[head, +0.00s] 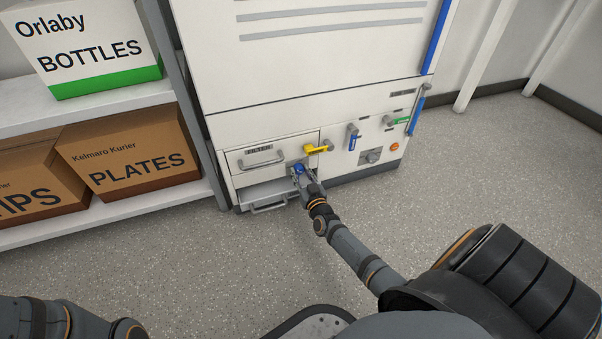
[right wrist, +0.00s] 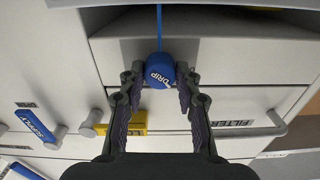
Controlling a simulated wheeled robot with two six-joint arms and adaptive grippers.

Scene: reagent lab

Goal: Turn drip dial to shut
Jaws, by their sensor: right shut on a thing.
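The drip dial (right wrist: 159,70) is a round blue knob lettered DRIP in the right wrist view. It shows small and blue in the head view (head: 298,169), low on the front of the white cabinet (head: 230,150). My right gripper (right wrist: 160,85) has its two fingers on either side of the dial, shut on it. In the head view the right gripper (head: 302,176) is at the dial and partly covers it. A thin blue line runs from the dial in the wrist view. The left arm's links show at the bottom left; its gripper is out of frame.
A yellow handle (head: 318,149), a blue supply lever (head: 352,138) and a green handle (head: 397,121) sit right of the dial. The filter drawer (head: 240,162) is to its left, with an open lower tray (head: 262,198) below. Shelves with boxes (head: 128,158) stand left. The floor is clear.

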